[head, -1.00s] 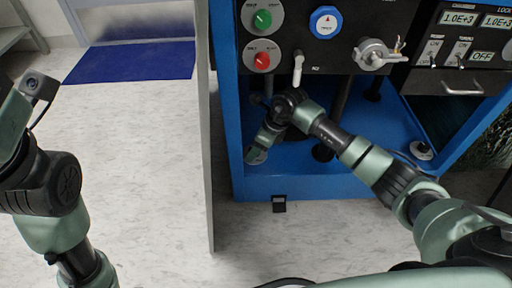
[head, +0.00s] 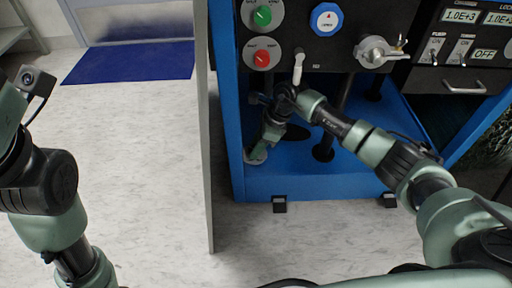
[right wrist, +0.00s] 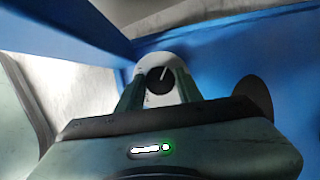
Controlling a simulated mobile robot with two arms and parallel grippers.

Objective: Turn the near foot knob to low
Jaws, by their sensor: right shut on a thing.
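The near foot knob (right wrist: 160,81) is black with a white pointer line, on a round white plate. It sits on the blue base at its left front corner. In the right wrist view the pointer leans up and to the right, and the knob lies between my two fingertips. My right gripper (head: 258,151) reaches down to this plate (head: 250,158) in the head view and is shut on the knob. The plate's lettering is too small to read. My left gripper is out of view; only part of the left arm shows at the left.
The blue frame (head: 330,182) surrounds the base, with a grey panel (head: 209,140) along its left side. Above is a black panel with a green knob (head: 263,15), a red knob (head: 262,58) and a white lever (head: 298,68). Dark pipes (head: 323,150) stand on the base.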

